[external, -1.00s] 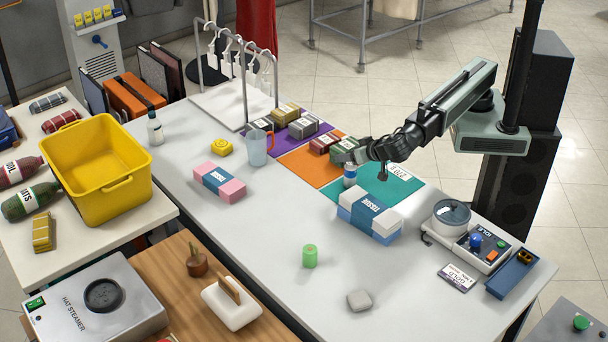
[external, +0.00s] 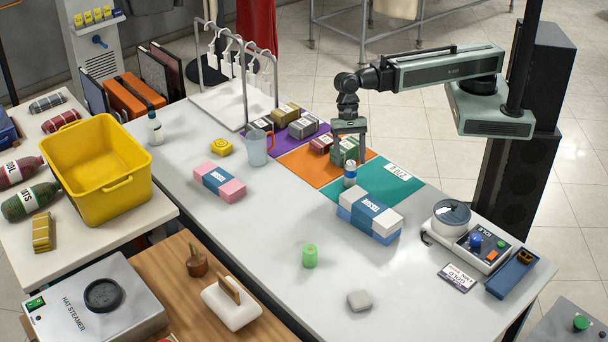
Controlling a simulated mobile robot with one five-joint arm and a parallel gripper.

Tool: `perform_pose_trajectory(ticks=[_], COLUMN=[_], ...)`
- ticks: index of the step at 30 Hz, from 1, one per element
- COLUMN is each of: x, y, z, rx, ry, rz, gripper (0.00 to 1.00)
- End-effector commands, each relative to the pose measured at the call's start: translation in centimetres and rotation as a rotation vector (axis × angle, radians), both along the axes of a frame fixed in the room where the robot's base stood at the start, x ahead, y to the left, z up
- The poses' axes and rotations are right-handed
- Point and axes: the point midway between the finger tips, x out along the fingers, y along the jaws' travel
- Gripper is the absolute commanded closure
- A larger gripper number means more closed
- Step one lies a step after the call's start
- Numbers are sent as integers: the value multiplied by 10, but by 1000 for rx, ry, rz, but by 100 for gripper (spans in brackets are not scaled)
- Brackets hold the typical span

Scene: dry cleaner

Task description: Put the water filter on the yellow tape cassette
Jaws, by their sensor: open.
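A small white-and-blue canister (external: 350,174), which looks like the water filter, stands upright near the boundary of the orange and teal mats. The yellow tape cassette (external: 222,147) lies on the bare white table to the left, beside a clear jug. My gripper (external: 349,157) points down with its fingers apart and empty. It hangs just above and behind the canister in the picture, with its fingers either side of a green bundle (external: 346,151). I cannot tell whether they touch the bundle.
A jug with an orange handle (external: 257,148) stands just right of the cassette. A pink tissue pack (external: 219,184) and a blue-and-white one (external: 369,214) lie nearby. The table's front middle is mostly clear.

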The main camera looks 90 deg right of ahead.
Motion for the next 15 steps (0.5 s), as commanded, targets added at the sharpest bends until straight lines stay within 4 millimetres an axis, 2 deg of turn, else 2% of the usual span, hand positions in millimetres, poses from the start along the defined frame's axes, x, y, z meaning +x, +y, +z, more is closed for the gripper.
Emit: perform_pose_trajectory(ticks=[1, 3, 8, 10, 15], x=[0, -1, -2, -2, -5], y=[2, 5, 7, 8, 12], z=[-13, -21, -22, -28, -57], rx=[-1, -1, -2, -2, -3], ry=[-1, -1, 0, -1, -1], rz=[1, 1, 0, 1, 2], gripper=[37, 37, 37, 37, 37])
